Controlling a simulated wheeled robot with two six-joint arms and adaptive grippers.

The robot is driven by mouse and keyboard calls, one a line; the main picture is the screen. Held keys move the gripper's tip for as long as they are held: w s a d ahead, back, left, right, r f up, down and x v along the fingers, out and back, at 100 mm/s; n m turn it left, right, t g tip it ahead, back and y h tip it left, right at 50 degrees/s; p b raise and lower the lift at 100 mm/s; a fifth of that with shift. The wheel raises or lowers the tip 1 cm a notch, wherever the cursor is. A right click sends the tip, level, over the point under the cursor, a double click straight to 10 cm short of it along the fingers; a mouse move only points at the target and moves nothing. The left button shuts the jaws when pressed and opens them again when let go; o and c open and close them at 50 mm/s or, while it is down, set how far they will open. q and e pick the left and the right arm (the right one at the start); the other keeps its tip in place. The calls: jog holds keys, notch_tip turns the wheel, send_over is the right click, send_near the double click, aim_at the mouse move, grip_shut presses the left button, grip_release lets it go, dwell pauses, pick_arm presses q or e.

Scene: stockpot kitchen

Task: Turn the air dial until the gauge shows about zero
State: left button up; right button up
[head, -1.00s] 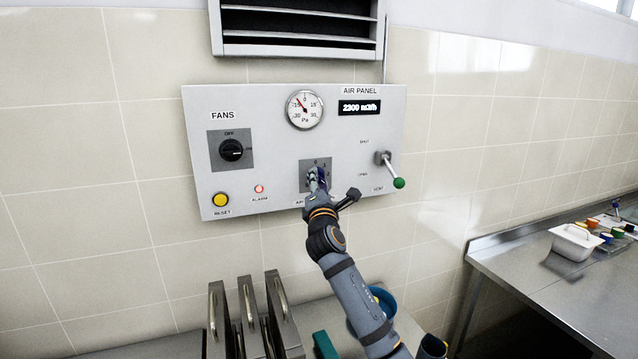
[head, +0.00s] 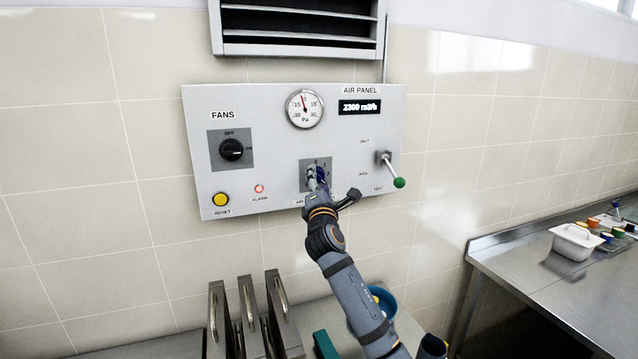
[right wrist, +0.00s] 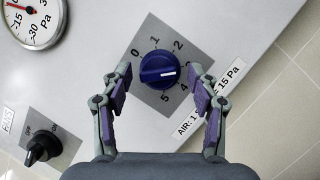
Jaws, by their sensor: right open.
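The air dial is a round blue knob (right wrist: 158,69) on a grey square plate marked 0 to 5. Its white mark points right, towards a number hidden by a finger. My right gripper (right wrist: 160,82) is open, one finger on each side of the knob, with gaps showing. Part of the gauge (right wrist: 36,22) shows in the right wrist view. My left gripper is out of view.
On the panel are a black fan switch (head: 231,150), a yellow reset button (head: 221,199), a lit red alarm lamp (head: 259,188) and a green-tipped lever (head: 399,182) to the right. Upright metal pieces (head: 247,320) stand below on a counter.

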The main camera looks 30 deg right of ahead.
jog(key=shift+s, duration=0.1)
jog(key=v, duration=1.2)
